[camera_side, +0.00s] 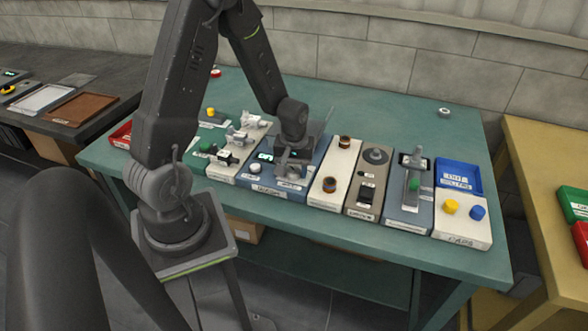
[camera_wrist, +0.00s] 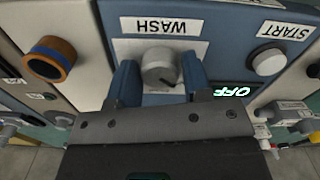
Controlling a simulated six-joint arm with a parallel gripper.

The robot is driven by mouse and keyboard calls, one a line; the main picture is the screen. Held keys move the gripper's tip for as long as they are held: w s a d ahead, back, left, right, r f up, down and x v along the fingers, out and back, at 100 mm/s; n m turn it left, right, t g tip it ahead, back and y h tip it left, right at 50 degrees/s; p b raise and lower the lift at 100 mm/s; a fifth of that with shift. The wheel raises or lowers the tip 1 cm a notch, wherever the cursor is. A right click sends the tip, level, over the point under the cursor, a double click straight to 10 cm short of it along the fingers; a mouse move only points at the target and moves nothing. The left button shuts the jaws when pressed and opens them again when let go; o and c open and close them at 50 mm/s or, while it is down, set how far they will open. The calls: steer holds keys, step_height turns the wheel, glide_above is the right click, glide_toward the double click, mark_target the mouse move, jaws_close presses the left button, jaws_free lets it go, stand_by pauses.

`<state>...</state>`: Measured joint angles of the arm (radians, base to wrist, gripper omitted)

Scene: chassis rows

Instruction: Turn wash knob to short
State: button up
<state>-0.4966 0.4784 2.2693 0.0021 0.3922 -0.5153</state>
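The wash knob (camera_wrist: 160,66) is a round grey-white knob below an upside-down WASH label (camera_wrist: 163,25) in the wrist view. A dark mark on its face points to the lower right. The two blue fingers of my gripper (camera_wrist: 160,80) stand apart, one on each side of the knob. I cannot tell if they press on it. White labels near the knob are partly covered by the gripper, and I cannot read the word short. In the side view my gripper (camera_side: 292,170) is low over the blue panel (camera_side: 277,193), and hides the knob.
A START button (camera_wrist: 267,61) and a lit OFF display (camera_wrist: 232,92) are to the right in the wrist view. A brown-ringed knob (camera_wrist: 50,59) is to the left. Other panels crowd both sides; the back of the green table (camera_side: 400,110) is mostly clear.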

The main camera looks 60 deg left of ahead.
steer(key=c, duration=0.5)
steer(key=shift+c, duration=0.2)
steer(key=shift+m, duration=0.4)
steer(key=m, duration=0.4)
steer(key=shift+s+m, duration=0.1)
steer(key=shift+m, duration=2.4)
steer(key=o, duration=0.9)
steer(key=shift+r, duration=0.1)
